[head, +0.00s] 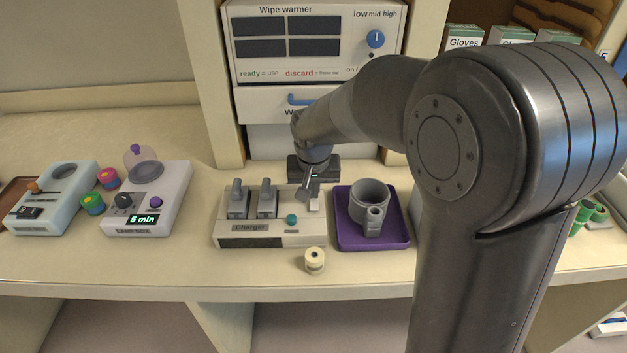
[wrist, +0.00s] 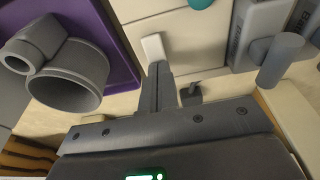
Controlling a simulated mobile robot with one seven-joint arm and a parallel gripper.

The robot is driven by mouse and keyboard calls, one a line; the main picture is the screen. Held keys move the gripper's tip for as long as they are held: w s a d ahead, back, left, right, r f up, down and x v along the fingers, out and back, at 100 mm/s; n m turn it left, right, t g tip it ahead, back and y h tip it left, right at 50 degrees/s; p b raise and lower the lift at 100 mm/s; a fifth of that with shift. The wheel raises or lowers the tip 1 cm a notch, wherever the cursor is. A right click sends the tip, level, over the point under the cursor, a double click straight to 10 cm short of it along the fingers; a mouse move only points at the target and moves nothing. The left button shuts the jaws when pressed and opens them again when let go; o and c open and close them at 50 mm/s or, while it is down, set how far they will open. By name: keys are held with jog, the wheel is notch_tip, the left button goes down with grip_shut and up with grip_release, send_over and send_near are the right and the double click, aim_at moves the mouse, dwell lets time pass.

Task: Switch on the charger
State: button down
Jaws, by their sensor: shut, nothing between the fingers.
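My gripper (head: 303,196) is shut and empty, pointing down at the charger's right end. In the wrist view its fingertips (wrist: 159,68) are right by the lever's lower end; I cannot tell whether they touch it.
A purple tray (head: 343,241) with a grey cup-shaped part (head: 371,203) is close on the charger's right. A cream roll (head: 314,260) stands in front. A "5 min" device (head: 175,185) is to the left. The wipe warmer (head: 300,78) rises behind. My arm hides the right side.

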jog(key=shift+f, duration=0.1)
dwell(0.3)
jog(key=shift+w+f+g, duration=0.3)
jog(key=shift+g, duration=0.2)
jog(key=shift+s, duration=0.15)
jog(key=shift+s+f, duration=0.1)
jog(key=shift+s, duration=0.8)
notch_tip(320, 180, up, 14)
jog(key=s, duration=0.1)
jog(key=shift+s, duration=0.25)
